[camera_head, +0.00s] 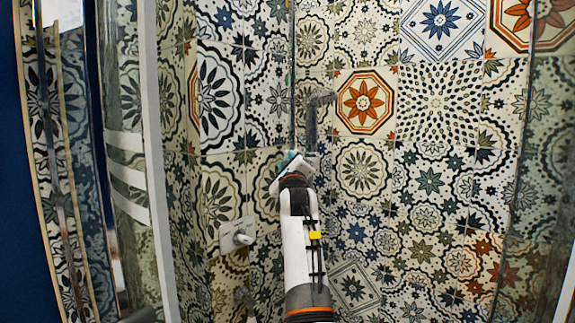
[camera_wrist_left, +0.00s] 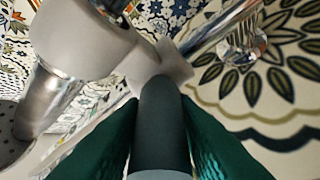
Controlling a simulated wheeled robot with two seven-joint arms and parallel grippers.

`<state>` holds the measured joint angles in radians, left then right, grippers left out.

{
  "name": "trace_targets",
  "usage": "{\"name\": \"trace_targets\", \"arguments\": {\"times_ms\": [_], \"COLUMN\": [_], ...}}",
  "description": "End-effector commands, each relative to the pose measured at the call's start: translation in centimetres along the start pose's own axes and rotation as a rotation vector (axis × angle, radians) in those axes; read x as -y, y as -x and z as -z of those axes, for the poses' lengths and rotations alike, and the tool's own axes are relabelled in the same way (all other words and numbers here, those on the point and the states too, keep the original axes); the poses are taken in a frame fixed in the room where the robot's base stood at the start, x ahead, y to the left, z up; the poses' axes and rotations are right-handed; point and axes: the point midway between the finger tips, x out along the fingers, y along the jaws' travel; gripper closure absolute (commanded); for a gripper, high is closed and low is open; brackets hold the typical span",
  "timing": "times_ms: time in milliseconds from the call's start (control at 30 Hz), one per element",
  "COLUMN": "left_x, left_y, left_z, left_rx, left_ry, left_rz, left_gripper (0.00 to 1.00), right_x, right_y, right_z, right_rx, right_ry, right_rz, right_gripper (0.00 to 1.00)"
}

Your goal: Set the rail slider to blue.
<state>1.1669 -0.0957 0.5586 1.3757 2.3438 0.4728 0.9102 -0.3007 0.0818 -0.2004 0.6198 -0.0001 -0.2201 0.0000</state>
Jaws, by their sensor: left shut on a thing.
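A thin vertical rail (camera_head: 292,75) stands against the tiled wall in the head view; it also runs diagonally as a chrome bar in the left wrist view (camera_wrist_left: 222,36). The pale rail slider (camera_wrist_left: 165,66) sits around the bar, with a dark grey rounded handle (camera_wrist_left: 162,120) pointing towards the wrist camera. My left gripper (camera_head: 290,158) is at the slider, and its green fingers (camera_wrist_left: 162,135) are shut on that handle from both sides. In the head view the gripper largely hides the slider. I cannot make out a blue mark on the rail.
A grey shower head (camera_head: 320,100) stands out beside the rail, just above my gripper; its chrome handle (camera_wrist_left: 50,95) is close by in the left wrist view. A wall control (camera_head: 236,236) is at lower left. A glass-like rail bracket (camera_wrist_left: 242,45) touches the tiled wall.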

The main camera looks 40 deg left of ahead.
Motion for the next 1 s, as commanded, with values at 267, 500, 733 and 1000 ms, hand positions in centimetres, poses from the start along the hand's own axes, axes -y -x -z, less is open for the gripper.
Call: {"name": "trace_targets", "arguments": {"times_ms": [267,500,733,1000], "left_x": [0.8,0.5,0.4,0.6], "left_y": [0.1,0.0,0.7,5.7], "left_z": [-0.8,-0.5,-0.5,-0.7], "left_rx": [0.014,0.009,0.007,0.008], "left_ry": [-0.004,-0.003,-0.003,-0.001], "left_rz": [0.014,0.008,0.006,0.006], "left_gripper": [0.64,0.51,0.51,0.51], "right_x": [0.0,0.0,0.0,-0.1], "right_y": [-0.1,-0.1,-0.3,-1.9], "right_z": [0.0,0.0,0.0,0.1], "right_rx": [0.0,0.001,0.001,0.001], "right_ry": [0.0,0.0,0.0,-0.001], "right_rz": [0.0,0.0,0.0,-0.001], "right_gripper": [0.64,0.64,0.64,0.64]}}
